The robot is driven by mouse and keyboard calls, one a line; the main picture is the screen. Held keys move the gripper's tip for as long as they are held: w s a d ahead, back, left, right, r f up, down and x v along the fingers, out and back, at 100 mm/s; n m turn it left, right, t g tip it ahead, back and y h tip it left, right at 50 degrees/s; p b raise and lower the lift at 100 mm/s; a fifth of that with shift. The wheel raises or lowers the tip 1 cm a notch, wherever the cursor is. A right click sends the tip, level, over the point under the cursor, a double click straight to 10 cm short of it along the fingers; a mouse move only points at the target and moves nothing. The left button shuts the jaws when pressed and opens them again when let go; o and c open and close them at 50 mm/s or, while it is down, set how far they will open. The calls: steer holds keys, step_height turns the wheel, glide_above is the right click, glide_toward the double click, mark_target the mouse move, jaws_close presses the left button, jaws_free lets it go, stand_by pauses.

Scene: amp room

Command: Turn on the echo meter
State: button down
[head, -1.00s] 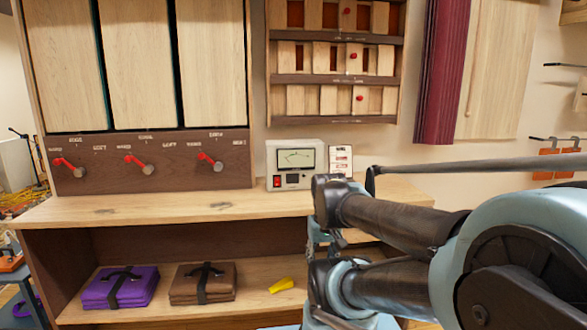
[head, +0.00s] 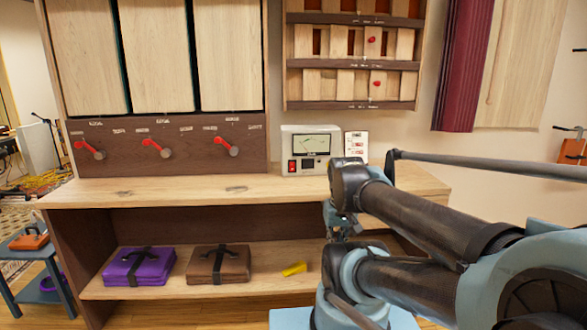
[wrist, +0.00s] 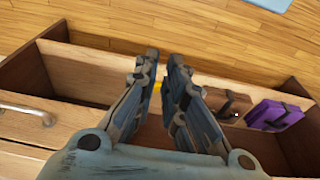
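The echo meter (head: 308,150) is a small cream box with a dial window and a red switch (head: 292,166) on its lower left front. It stands on the wooden counter (head: 225,190), in front of the wall. In the head view my arm is folded to the right of it, and my gripper is hidden there. In the wrist view my gripper (wrist: 165,58) points down over the cabinet, its two fingers apart with a gap between them and nothing held. The meter is not in the wrist view.
A small card (head: 356,146) stands right of the meter. Red levers (head: 155,147) line the panel at left. A purple case (head: 138,266), a brown case (head: 219,264) and a yellow object (head: 294,269) lie on the lower shelf. The counter left of the meter is clear.

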mark_target(292, 167)
steer(key=w+a+r+m+t, duration=0.1)
steer(key=w+r+m, duration=0.5)
steer(key=w, duration=0.6)
steer(key=w+a+r+m+t, duration=0.1)
steer(key=w+a+r+m, duration=0.2)
steer(key=w, duration=1)
steer(key=w+a+r+m, duration=0.3)
steer(key=w+r+m, duration=0.6)
steer(key=w, duration=0.3)
steer(key=shift+w+r+t, duration=0.15)
steer(key=shift+r+t, duration=0.1)
steer(key=shift+t, duration=0.15)
steer(key=shift+f, duration=0.1)
steer(key=x, duration=1)
steer(key=shift+w, duration=1.1)
steer(key=shift+w+r, duration=0.35)
steer(key=shift+w, duration=0.5)
steer(key=shift+a, duration=0.1)
